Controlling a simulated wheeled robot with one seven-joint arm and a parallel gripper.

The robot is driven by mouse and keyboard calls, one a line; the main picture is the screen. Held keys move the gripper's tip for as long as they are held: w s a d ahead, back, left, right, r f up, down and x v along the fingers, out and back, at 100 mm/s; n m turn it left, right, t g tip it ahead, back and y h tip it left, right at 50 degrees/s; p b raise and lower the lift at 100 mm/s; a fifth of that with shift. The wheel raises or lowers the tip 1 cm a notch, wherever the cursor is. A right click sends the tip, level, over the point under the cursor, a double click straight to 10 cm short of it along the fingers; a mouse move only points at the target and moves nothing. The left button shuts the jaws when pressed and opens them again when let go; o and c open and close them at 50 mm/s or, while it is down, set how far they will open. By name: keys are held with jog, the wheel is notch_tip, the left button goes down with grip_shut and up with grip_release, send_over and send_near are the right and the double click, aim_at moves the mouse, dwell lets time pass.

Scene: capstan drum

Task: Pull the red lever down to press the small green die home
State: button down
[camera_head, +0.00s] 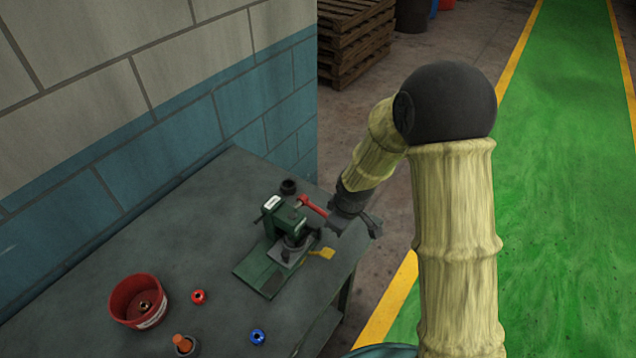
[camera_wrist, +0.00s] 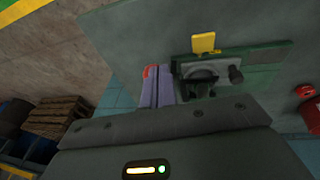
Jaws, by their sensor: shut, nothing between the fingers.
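The green press (camera_head: 276,222) stands on the grey bench, with a grey round part on its base. Its red lever (camera_head: 313,206) sticks out to the right at the upper side, towards my gripper (camera_head: 338,222). My gripper is shut and empty, close by the lever's outer end; I cannot tell whether they touch. In the wrist view my closed fingers (camera_wrist: 157,70) reach up beside the press (camera_wrist: 245,58), with a bit of red lever (camera_wrist: 147,71) at their left edge. I cannot make out the small green die.
A yellow tag (camera_head: 322,253) lies by the press base. A red bowl (camera_head: 123,302), a red ring (camera_head: 198,297), a blue ring (camera_head: 257,337) and a cup (camera_head: 186,347) with an orange-topped item stand on the bench. A black cylinder (camera_head: 288,187) sits behind the press. A block wall borders the bench.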

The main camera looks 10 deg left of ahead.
jog(key=shift+s+d+f, duration=0.1)
jog(key=s+d+r+p, duration=0.1)
jog(key=s+d+r, duration=0.3)
jog(key=r, duration=0.6)
jog(key=shift+s+d+r, duration=0.15)
jog(key=shift+s+d, duration=0.25)
jog(key=shift+s, duration=0.7)
jog(key=shift+w+d, duration=0.15)
jog(key=s+d+r+m+h, duration=0.1)
jog(key=s+d+r+m, duration=0.2)
jog(key=s+d+m, duration=0.5)
jog(key=d+m, duration=0.3)
jog(key=m, duration=0.1)
jog(key=shift+s+d+m, duration=0.3)
jog(key=shift+d, duration=0.1)
jog(key=shift+w, duration=0.1)
